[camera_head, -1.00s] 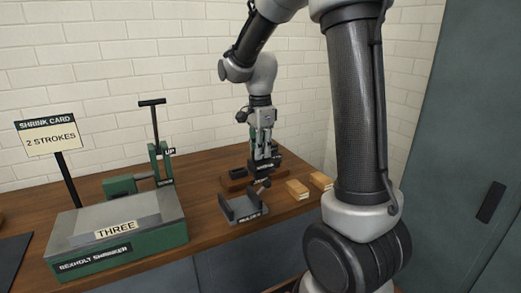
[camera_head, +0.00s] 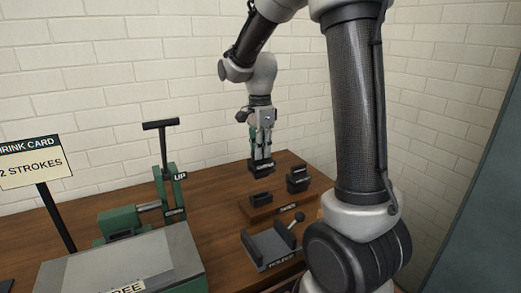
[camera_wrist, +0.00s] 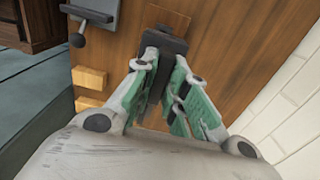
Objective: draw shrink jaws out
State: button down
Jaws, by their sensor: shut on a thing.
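My gripper (camera_head: 262,160) is shut on a dark jaw block (camera_head: 262,171), whose small pale label is too small to read. In the wrist view, the green-padded fingers (camera_wrist: 163,75) close on both sides of the dark block (camera_wrist: 165,42). The block is upright above the rear of the bench, behind the wooden rack (camera_head: 262,212); I cannot tell whether its bottom touches anything. Other dark blocks, one at the rack's left (camera_head: 261,198) and one at its right (camera_head: 297,182), stand apart from my gripper.
A grey U-shaped holder (camera_head: 268,262) with a ball-ended lever stands in front of the rack. The green shrinker (camera_head: 120,221) with its T-handle marked UP is at left. A card (camera_head: 28,163) reads 2 STROKES. Wooden blocks (camera_wrist: 88,76) lie near the bench edge. A brick wall (camera_head: 120,60) stands behind.

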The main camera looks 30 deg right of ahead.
aim_at(260, 177)
jog(key=shift+f, duration=2.9)
jog(key=shift+f, duration=1.75)
jog(key=c, duration=1.4)
grip_release()
jog(key=shift+o, duration=0.2)
notch_tip(260, 177, up, 12)
jog(key=shift+w, duration=0.1)
